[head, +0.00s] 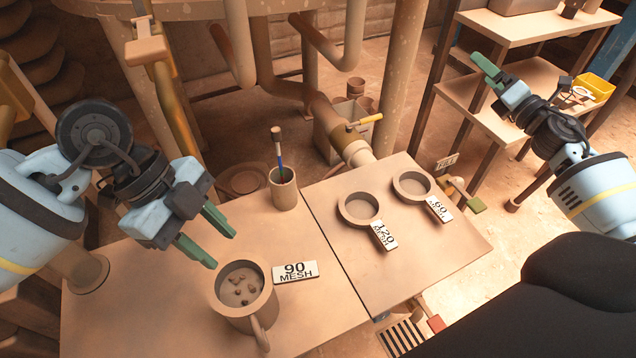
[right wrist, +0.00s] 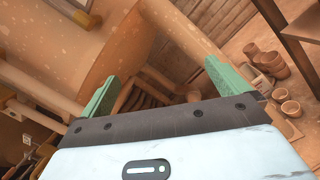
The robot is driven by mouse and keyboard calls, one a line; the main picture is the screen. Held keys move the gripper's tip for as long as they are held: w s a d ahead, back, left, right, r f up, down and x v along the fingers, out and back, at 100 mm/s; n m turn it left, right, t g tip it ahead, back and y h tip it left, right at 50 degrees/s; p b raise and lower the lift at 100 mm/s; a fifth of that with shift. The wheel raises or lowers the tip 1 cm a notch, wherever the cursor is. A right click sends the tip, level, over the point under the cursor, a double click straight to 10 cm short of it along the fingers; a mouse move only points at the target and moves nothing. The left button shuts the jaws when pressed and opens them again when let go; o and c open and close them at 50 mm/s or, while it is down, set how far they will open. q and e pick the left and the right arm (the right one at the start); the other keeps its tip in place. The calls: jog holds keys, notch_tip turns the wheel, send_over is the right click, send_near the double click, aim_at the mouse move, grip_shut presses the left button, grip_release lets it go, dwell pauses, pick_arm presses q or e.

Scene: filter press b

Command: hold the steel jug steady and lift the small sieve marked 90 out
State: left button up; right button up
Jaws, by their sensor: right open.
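The jug (head: 262,309) stands upright at the front of the table, its handle toward the bottom of the head view. The small sieve (head: 240,284) marked 90 appears seated in the jug's mouth, with several brown lumps on it. Its white "90 MESH" tag (head: 295,271) sticks out to the right. How deep the sieve sits is hidden. My left gripper (head: 210,241) is open and empty, above and just behind the jug, touching nothing. My right gripper (head: 489,72) is far off at the upper right; in the right wrist view its fingers (right wrist: 163,80) are apart and empty.
Sieves tagged 120 (head: 360,209) and 60 (head: 413,187) lie on the table's right half. A cup (head: 283,190) holding a brush stands at the back edge. A pipe with a valve (head: 354,150) is behind. A shelf (head: 515,85) with a yellow bin (head: 590,88) stands right.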

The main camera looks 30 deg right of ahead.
jog(key=a+f+n+g+y, duration=0.1)
jog(key=a+f+n+y, duration=0.25)
jog(key=a, duration=0.45)
jog(key=a+f+n+g+y, duration=0.1)
jog(key=a+f+n+y, duration=0.25)
jog(key=a, duration=0.55)
jog(key=n+g+y, duration=1.1)
jog(key=n+g, duration=0.1)
jog(key=n, duration=0.4)
send_near(265, 297)
jog(key=f, duration=0.1)
jog(key=w+a+f, duration=0.1)
jog(key=f, duration=0.1)
jog(key=w+a+f, duration=0.1)
jog(key=shift+w+a+f, duration=0.1)
jog(key=shift+f, duration=0.05)
jog(key=shift+x, duration=3.85)
jog(key=shift+w+f, duration=0.1)
jog(key=c, duration=0.9)
jog(key=shift+c, duration=0.2)
